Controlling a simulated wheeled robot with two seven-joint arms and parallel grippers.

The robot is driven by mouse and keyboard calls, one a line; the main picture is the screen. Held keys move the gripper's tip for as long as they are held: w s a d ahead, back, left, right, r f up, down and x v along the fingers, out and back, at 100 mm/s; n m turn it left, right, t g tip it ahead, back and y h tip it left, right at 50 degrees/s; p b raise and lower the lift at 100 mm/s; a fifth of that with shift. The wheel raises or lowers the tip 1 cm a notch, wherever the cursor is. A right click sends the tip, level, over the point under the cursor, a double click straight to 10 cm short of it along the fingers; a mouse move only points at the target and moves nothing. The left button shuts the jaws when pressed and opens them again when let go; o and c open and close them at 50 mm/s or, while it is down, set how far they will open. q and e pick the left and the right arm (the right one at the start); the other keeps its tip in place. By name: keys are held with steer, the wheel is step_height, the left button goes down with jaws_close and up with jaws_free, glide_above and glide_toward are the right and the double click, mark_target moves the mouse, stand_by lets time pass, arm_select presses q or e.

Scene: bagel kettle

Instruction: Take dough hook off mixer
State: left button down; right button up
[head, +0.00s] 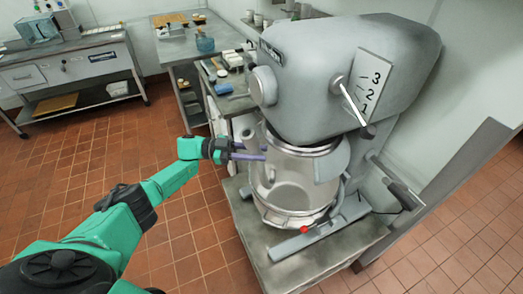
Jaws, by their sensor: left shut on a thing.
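The large grey mixer (340,85) stands on a low metal table, with its steel bowl (290,180) under the head. My left gripper (258,153), with purple fingers, reaches in from the left at the bowl's upper left side. It is shut on a pale grey upright piece (250,136) beside the bowl rim, which looks like the dough hook. The rest of the hook cannot be made out against the bowl and under the mixer head. My right gripper is not in view.
The mixer's metal table (256,250) has bare room at its front left. A counter with small items (229,85) stands behind the gripper. The tiled floor (180,240) at left is clear.

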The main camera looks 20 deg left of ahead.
mark_target(244, 142)
arm_select(q)
steer(key=r+p, duration=0.1)
steer(key=s+a+r+p, duration=0.1)
steer(key=r+p, duration=0.1)
steer(key=s+a+r+p, duration=0.1)
steer(key=r, duration=0.1)
steer(key=shift+s+a+r+p, duration=0.3)
steer(key=shift+r+p, duration=0.1)
steer(key=shift+p, duration=0.15)
